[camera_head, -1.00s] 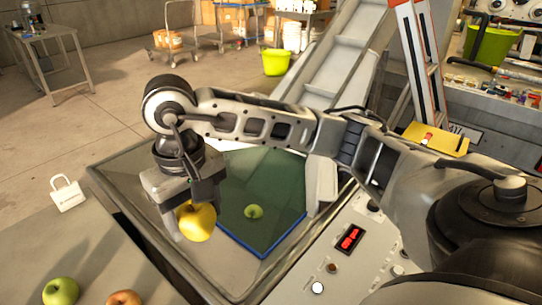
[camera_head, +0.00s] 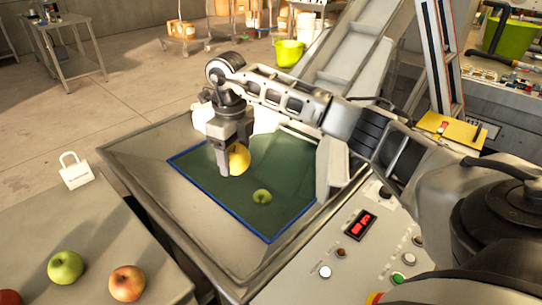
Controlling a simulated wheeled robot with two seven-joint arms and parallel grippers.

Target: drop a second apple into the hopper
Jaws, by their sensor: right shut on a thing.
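My right gripper (camera_head: 230,168) is shut on a yellow apple (camera_head: 240,158). It holds the apple above the hopper (camera_head: 140,160), a wide metal basin with a green bottom edged in blue (camera_head: 215,205). A green apple (camera_head: 262,196) lies on the green bottom, to the right of and nearer than the held apple. My left gripper is not in view. The fingers partly hide the left side of the yellow apple.
A control panel (camera_head: 345,250) borders the hopper's right. A conveyor chute (camera_head: 345,60) rises behind.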

